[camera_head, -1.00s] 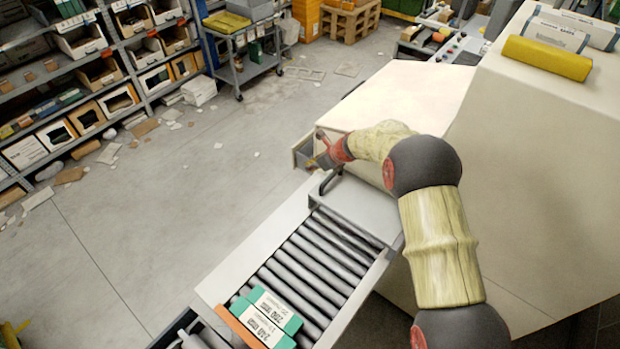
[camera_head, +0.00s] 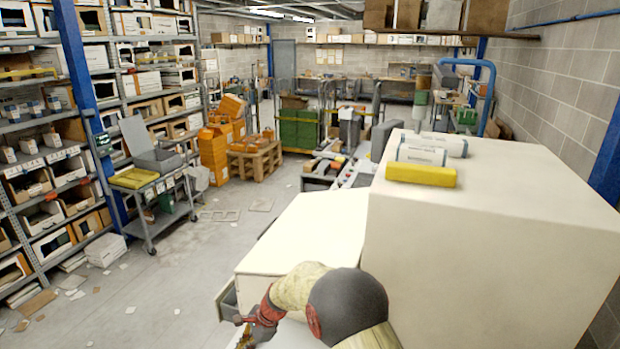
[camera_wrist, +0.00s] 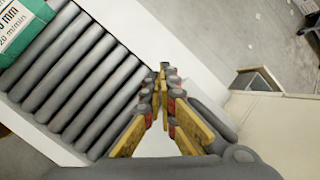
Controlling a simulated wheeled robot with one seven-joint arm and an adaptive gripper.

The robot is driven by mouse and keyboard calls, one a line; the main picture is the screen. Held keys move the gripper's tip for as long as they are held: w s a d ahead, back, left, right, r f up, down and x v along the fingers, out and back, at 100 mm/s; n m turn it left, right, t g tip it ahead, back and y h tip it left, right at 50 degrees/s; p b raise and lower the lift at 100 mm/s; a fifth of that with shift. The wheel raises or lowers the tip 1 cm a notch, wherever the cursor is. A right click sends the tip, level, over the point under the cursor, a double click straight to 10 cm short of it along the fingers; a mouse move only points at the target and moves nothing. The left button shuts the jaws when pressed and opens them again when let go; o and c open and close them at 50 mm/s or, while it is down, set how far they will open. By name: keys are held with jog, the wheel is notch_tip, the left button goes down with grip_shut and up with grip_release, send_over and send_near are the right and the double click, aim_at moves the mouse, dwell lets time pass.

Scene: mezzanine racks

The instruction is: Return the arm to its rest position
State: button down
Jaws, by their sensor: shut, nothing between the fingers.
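My gripper (camera_wrist: 162,80) is shut and empty in the wrist view, its yellow fingers meeting at the tips. It hangs above the edge of the roller conveyor (camera_wrist: 75,80), whose grey rollers lie to its left. In the head view my gripper (camera_head: 247,330) shows at the bottom edge, partly cut off, beside an open drawer (camera_head: 228,303) of the cream cabinet (camera_head: 310,235). My arm is bent, with its dark joint at the bottom of the view. A green and white box (camera_wrist: 22,28) lies on the rollers in the wrist view.
A tall cream block (camera_head: 490,235) stands right of my arm, with a yellow roll (camera_head: 421,174) and white rolls (camera_head: 432,147) on top. A grey cart (camera_head: 150,195) and stocked shelves (camera_head: 50,185) stand left. The floor between cart and cabinet is mostly clear.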

jog(key=s+d+r+n+h+b, duration=0.2)
jog(key=s+d+r+n+b, duration=0.3)
jog(key=s+d, duration=0.55)
jog(key=s+d+r+n+h+b, duration=0.2)
jog(key=s+d+r+n+b, duration=0.4)
jog(key=d, duration=0.7)
jog(key=s+d+n+t+h+b, duration=0.1)
jog(key=s+d+t+b, duration=0.4)
jog(key=s+d+b, duration=0.6)
jog(key=shift+s+d+f+n+h+b, duration=0.3)
jog(key=shift+s+d+f+n+h, duration=0.1)
jog(key=shift+s+d, duration=2.45)
